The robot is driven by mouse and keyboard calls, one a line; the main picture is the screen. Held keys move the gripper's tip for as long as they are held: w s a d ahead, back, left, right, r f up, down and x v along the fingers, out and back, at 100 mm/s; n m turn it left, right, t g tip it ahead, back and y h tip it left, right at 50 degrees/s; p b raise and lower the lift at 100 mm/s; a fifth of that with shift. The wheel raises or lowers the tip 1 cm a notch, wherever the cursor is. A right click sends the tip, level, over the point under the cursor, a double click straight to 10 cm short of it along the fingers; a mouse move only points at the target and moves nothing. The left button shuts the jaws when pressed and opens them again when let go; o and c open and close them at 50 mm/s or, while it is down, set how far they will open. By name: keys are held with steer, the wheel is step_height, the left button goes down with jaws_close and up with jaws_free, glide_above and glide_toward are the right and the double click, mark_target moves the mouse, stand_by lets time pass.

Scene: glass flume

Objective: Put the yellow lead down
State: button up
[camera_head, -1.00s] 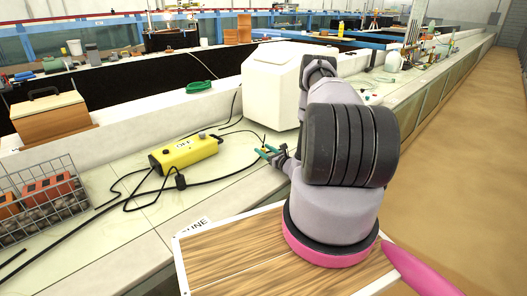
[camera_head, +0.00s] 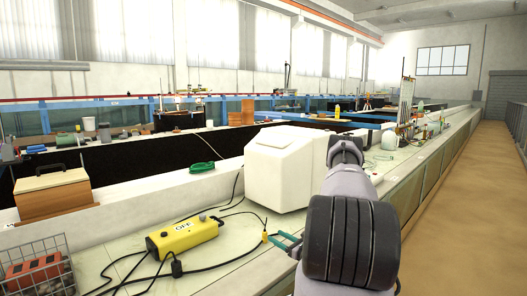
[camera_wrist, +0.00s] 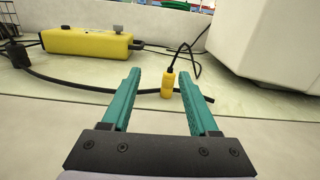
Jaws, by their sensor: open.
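The yellow lead (camera_wrist: 168,83) shows in the wrist view as a small yellow plug on a black cord. The plug lies between and just beyond the tips of my gripper (camera_wrist: 158,74), closer to the right finger, with a gap on both sides. The cord runs away from it towards the back. It appears to rest on the pale bench top (camera_wrist: 60,112). In the head view the plug (camera_head: 265,237) is a small yellow spot left of my gripper (camera_head: 287,241). My green-fingered gripper is open and empty.
A yellow box marked OFF (camera_head: 183,237) lies on the bench to the left, with black cables around it. A white housing (camera_head: 283,168) stands behind my gripper. A wire basket (camera_head: 38,268) and a wooden box (camera_head: 53,195) are farther left.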

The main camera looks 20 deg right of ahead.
steer(key=a+r+n+g+y, duration=0.45)
steer(key=a+r+n, duration=0.2)
steer(key=r, duration=0.55)
steer(key=a+r+n+g+y, duration=0.5)
steer(key=a+r, duration=0.3)
steer(key=r, duration=0.3)
steer(key=s+a+r+n+g+h, duration=0.4)
steer(key=s+a+r+n+g, duration=0.25)
steer(key=s+r+n, duration=0.35)
steer(key=s+d+r+n+t+h, duration=0.1)
steer(key=s+r+n+t+h, duration=0.5)
steer(key=s+r, duration=0.9)
steer(key=s+h, duration=0.1)
steer(key=h, duration=0.2)
steer(key=shift+s+d+r+h, duration=0.15)
steer(key=shift+s+d+h, duration=0.1)
steer(key=shift+h, duration=0.1)
